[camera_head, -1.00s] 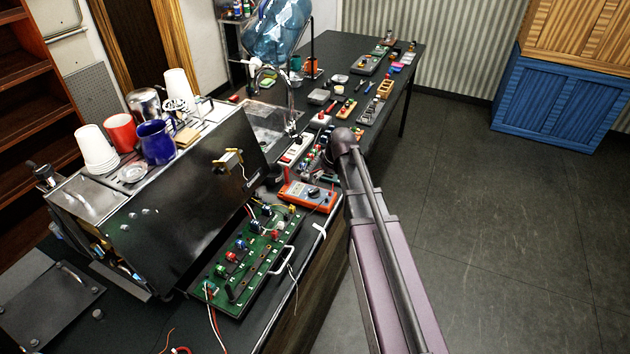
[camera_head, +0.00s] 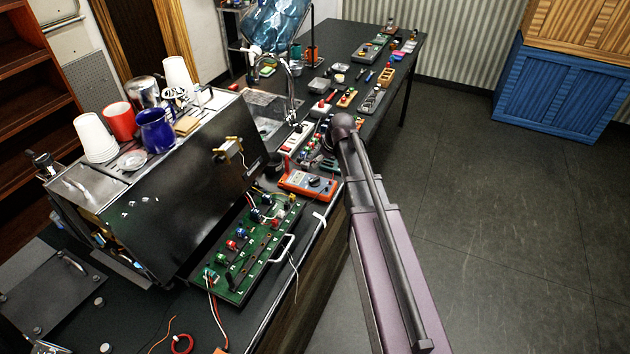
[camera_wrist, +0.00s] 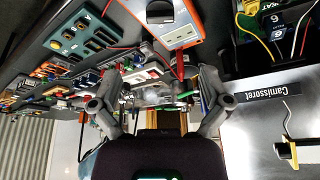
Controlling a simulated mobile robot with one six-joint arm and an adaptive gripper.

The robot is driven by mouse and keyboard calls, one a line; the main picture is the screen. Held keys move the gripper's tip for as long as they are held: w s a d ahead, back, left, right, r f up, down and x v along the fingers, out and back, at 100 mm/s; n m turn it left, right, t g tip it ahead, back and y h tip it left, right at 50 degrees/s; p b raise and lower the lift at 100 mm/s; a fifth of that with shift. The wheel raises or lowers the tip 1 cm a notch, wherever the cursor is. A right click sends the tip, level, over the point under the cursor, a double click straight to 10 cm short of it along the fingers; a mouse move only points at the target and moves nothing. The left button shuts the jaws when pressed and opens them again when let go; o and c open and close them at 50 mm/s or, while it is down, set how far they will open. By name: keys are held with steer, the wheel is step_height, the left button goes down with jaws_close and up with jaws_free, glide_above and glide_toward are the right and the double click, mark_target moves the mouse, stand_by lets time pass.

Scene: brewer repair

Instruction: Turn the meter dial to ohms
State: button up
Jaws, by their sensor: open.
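The orange meter (camera_head: 296,180) with a pale front lies on the dark counter, just beyond the green circuit board. Its dark dial (camera_head: 315,182) shows as a small spot, too small to read. In the wrist view the meter (camera_wrist: 183,30) is at the top centre, and its black dial (camera_wrist: 160,12) is partly cut off by the top edge. My gripper (camera_wrist: 158,85) is open and empty. Its two fingers are spread below the meter in that picture and do not appear to touch it. In the head view my gripper is not clearly visible, and my arm passes right of the meter.
The green circuit board (camera_head: 246,251) with wires and a handle lies in front of the meter. The large brewer (camera_head: 185,195) stands left, with cups on top. Small parts and tools crowd the counter behind. The floor (camera_head: 500,230) on the right is clear.

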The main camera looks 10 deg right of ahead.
mark_target(315, 179)
steer(key=shift+b+x, duration=5.5)
steer(key=shift+x, duration=0.65)
steer(key=shift+f, duration=0.1)
steer(key=c, duration=1.2)
